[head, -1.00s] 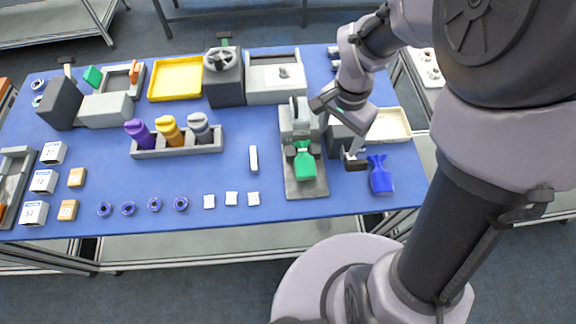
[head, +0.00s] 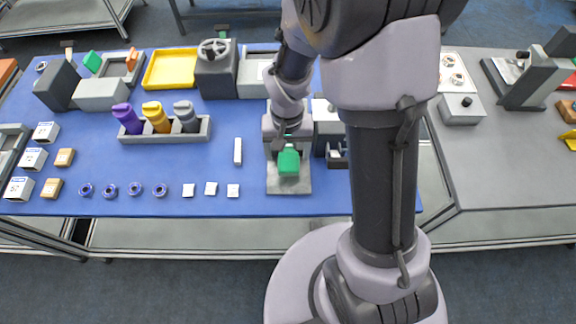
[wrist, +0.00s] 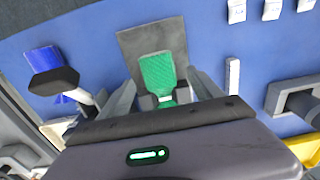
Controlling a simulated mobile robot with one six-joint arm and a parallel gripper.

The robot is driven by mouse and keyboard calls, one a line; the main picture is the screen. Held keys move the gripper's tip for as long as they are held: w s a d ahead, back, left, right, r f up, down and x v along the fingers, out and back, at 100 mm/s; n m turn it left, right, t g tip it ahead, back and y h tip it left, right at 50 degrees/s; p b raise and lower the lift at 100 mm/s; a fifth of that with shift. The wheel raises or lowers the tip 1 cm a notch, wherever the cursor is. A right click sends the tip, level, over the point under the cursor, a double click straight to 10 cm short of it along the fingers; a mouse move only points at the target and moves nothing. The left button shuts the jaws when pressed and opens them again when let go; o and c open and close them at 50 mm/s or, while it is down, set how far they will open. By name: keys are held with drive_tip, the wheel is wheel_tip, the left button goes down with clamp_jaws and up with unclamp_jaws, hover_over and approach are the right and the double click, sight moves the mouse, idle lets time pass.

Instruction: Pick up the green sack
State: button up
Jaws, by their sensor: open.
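The green sack (head: 288,161) lies on the flat grey plate (head: 290,187) of a grey device on the blue table. In the wrist view the green sack (wrist: 157,72) lies on the dark plate (wrist: 128,40), with its narrow neck toward me. My gripper (wrist: 163,90) is open, with one finger on each side of the sack's neck end. In the head view my gripper (head: 288,136) hangs over the device, just behind the sack, and its fingers are hard to make out. Whether the fingers touch the sack, I cannot tell.
A blue sack (wrist: 44,60) lies left of the plate in the wrist view, beside a dark device head (wrist: 54,82). A white bar (head: 238,151) stands left of the device. A holder with coloured bottles (head: 198,130) is further left. Small white tiles (head: 211,188) lie near the front.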

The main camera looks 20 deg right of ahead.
sight(289, 161)
drive_tip(key=f, duration=0.2)
drive_tip(key=f+b, duration=0.1)
drive_tip(key=f, duration=0.1)
drive_tip(key=shift+w+d+f, duration=0.1)
drive_tip(key=shift+d+f, duration=0.1)
drive_tip(key=shift+f, duration=0.05)
drive_tip(key=shift+r, duration=0.1)
clamp_jaws()
